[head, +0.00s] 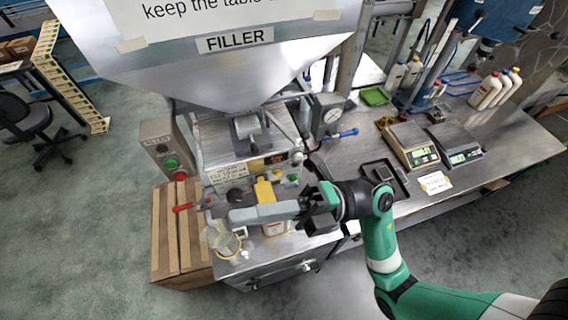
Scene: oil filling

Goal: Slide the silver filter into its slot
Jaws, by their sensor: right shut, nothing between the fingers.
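The filler machine (226,148) stands at centre left under a large metal hopper (215,72). A small silver block (248,127) sits at its upper front, below the hopper; I cannot tell whether it is the silver filter or part of the machine. No other piece shows clearly as the filter, and its slot is not clear. My right gripper (236,215) reaches in from the right with its long grey fingers shut, in front of the machine. The fingers cross in front of a yellow-topped container (264,191) and hide part of it. My left gripper is out of view.
A clear jar (221,238) stands near the bench's front left edge, close to the fingertips. A red-handled part (186,208) sticks out left. A black tray (385,177), two scales (408,146) and several bottles (490,90) stand right. The bench middle is mostly clear.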

